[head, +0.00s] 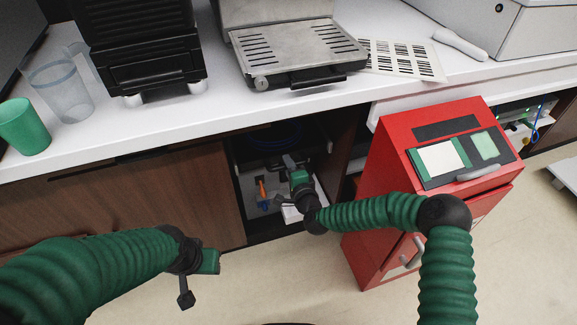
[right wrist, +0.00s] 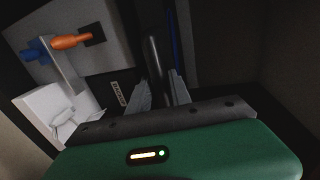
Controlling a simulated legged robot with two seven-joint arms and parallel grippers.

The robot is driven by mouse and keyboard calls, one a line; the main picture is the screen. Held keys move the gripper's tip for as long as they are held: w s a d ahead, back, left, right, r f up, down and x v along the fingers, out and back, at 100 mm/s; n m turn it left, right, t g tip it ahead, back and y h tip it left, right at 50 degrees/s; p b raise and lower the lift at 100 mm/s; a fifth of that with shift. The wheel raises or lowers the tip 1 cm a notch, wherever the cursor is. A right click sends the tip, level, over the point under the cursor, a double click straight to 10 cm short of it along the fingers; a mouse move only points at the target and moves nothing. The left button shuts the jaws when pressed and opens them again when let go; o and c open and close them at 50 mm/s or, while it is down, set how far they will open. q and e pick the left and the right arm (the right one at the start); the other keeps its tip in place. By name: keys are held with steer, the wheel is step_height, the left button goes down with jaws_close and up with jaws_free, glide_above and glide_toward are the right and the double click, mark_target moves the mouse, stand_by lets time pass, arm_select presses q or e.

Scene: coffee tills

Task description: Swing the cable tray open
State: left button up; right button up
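Inside the open compartment under the counter is a grey panel (head: 250,190) with an orange plug (head: 262,188) and a blue plug (head: 265,204). The orange plug (right wrist: 70,42) and blue plug (right wrist: 36,52) also show in the right wrist view. I cannot tell for sure which part is the cable tray. My right gripper (head: 292,162) reaches into the compartment. In the right wrist view its fingers (right wrist: 160,88) stand apart, with a dark upright bar (right wrist: 153,58) between them; contact is unclear. My left gripper (head: 197,280) is in front of the cabinet, its fingers unclear.
A red cabinet (head: 385,160) stands close right of the compartment, beside my right forearm. The white counter (head: 190,120) overhangs the compartment and carries a metal drip tray (head: 300,55), a clear jug (head: 60,88) and a green cup (head: 24,127). The floor in front is clear.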

jaws_close()
steer(key=shift+s+f, duration=0.1)
stand_by(1.0)
